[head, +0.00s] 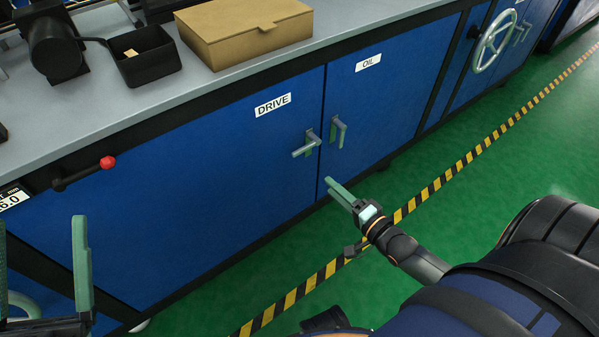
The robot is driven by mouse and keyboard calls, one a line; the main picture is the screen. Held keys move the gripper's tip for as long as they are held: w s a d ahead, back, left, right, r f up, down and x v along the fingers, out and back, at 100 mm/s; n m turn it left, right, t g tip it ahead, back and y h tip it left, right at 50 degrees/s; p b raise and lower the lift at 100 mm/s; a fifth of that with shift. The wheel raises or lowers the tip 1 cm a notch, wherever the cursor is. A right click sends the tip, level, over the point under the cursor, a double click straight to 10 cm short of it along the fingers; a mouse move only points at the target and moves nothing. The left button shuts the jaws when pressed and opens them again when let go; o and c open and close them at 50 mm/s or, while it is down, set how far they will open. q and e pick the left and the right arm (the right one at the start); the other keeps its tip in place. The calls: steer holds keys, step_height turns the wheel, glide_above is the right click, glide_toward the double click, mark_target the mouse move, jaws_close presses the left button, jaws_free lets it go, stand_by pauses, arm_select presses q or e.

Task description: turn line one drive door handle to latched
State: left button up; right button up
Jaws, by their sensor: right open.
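The drive door (235,165) is a blue cabinet door with a white DRIVE label. Its grey lever handle (302,150) sits at the door's right edge and sticks out to the left, roughly level, over a green part. My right gripper (329,186) is open and empty, its green fingers pointing up and left, below and slightly right of the handle and apart from it. My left gripper (42,262) is at the lower left, far from the handle, with its fingers wide apart and nothing seen between them.
The OIL door (385,95) adjoins on the right; its handle (339,131) points more upright, close to the drive handle. A red-knobbed lever (106,162) juts out at left. A cardboard box (240,35) and black bin (147,62) stand on the worktop. Green floor (400,180) lies in front.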

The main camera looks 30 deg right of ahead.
mark_target(303, 151)
steer(key=w+b, duration=0.2)
steer(key=w, duration=0.2)
steer(key=w+m+b, duration=0.1)
steer(key=w+b, duration=0.1)
steer(key=w, duration=0.2)
steer(key=w+d+f+m+t+b, duration=0.1)
steer(key=w+b, duration=0.1)
steer(key=w, duration=0.3)
steer(key=shift+f, duration=0.1)
arm_select(q)
steer(key=shift+s+d+f+m+h, duration=0.2)
steer(key=shift+s+f+m+h, duration=0.8)
steer(key=shift+s+f+h, duration=0.6)
arm_select(e)
steer(key=shift+w, duration=0.6)
arm_select(q)
steer(key=shift+w+r, duration=0.1)
steer(key=shift+w, duration=0.05)
arm_select(e)
steer(key=shift+c, duration=0.2)
jaws_close()
